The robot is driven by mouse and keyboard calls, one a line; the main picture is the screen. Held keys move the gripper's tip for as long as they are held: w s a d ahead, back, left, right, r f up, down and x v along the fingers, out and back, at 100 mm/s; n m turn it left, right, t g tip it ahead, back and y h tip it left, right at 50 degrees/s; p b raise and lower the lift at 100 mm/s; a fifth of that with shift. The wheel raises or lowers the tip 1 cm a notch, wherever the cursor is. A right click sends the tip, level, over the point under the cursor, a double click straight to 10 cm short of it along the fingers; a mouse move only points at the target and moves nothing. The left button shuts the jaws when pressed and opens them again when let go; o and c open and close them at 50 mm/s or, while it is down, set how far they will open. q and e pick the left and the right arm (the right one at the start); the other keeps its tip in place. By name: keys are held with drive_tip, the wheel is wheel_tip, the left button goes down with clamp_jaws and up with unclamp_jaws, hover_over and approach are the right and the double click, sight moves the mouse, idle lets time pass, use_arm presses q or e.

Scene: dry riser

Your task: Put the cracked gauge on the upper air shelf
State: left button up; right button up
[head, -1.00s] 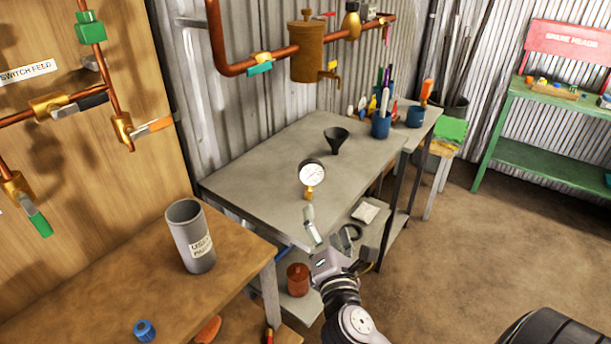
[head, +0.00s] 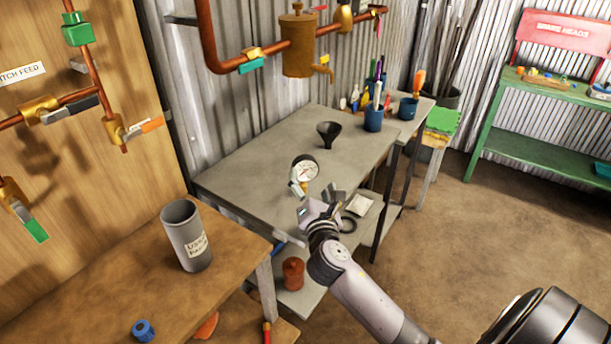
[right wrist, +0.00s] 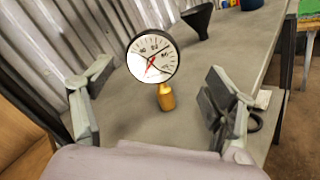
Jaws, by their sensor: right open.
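The gauge (head: 305,169) stands upright on the grey metal table (head: 240,175), with a round white dial and a brass stem. In the right wrist view the gauge (right wrist: 152,55) shows a red needle and, below the dial, its brass fitting (right wrist: 166,97). I cannot make out a crack. My right gripper (head: 318,192) is open at the gauge's near side. In the wrist view its two fingers (right wrist: 158,112) stand wide apart, one on each side of the stem, touching nothing that I can see. My left gripper is not in view. I cannot tell which shelf is the upper air shelf.
A black funnel (head: 328,133) stands behind the gauge. A blue cup of pens (head: 374,118) is at the table's far end. A grey labelled cylinder (head: 187,236) stands on the wooden bench (head: 100,285). Copper pipes with a brass vessel (head: 298,45) run above the table.

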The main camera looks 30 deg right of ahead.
sight(308, 170)
drive_tip(key=x, duration=0.4)
drive_tip(key=shift+w+r+p, duration=0.3)
drive_tip(key=shift+p, duration=0.05)
drive_tip(key=shift+w+d, duration=0.15)
drive_tip(key=shift+w, duration=0.15)
drive_tip(key=shift+s, duration=0.1)
drive_tip(key=c, duration=1.3)
drive_tip(key=shift+c, duration=1.2)
drive_tip(key=shift+r, duration=0.1)
